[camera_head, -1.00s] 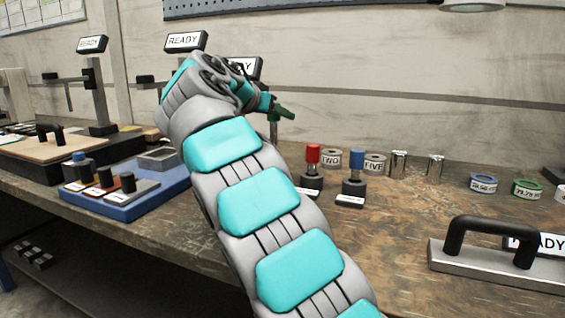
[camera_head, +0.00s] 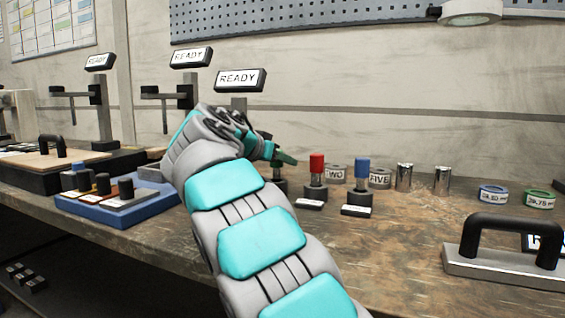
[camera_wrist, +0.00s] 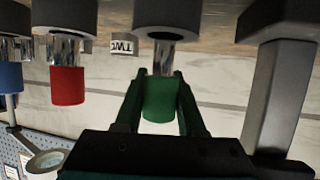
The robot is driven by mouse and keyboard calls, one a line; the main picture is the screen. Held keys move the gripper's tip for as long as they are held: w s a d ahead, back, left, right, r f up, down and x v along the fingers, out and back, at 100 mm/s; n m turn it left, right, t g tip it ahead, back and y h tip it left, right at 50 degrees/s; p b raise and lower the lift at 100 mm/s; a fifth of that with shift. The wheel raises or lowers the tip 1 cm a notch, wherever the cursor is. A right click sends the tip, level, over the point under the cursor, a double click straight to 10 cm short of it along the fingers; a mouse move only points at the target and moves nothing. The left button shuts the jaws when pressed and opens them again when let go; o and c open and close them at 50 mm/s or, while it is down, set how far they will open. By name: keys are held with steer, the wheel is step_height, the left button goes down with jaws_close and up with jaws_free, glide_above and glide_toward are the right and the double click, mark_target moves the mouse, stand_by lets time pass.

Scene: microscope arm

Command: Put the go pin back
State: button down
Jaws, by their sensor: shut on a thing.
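The go pin has a green handle (camera_wrist: 160,100) and a silver shaft. My gripper (camera_wrist: 160,82) is shut on the handle, with one finger on each side; it also shows in the head view (camera_head: 284,157). In the upside-down wrist view, the shaft reaches the dark opening of a grey holder (camera_wrist: 168,17). The shaft's end is hidden there, and part of the shaft shows between handle and holder; how deep it sits I cannot tell. In the head view the holder (camera_head: 279,186) is partly hidden behind my arm.
A red-handled pin (camera_head: 316,163) and a blue-handled pin (camera_head: 362,167) stand in holders to the right. A dark post (camera_wrist: 275,95) stands close beside my gripper. A blue tray (camera_head: 90,209) is left.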

steer(key=c, duration=0.5)
jaws_free()
steer(key=shift+f, duration=0.1)
steer(key=shift+r+p, duration=0.25)
steer(key=shift+p, duration=0.05)
steer(key=v, duration=1.2)
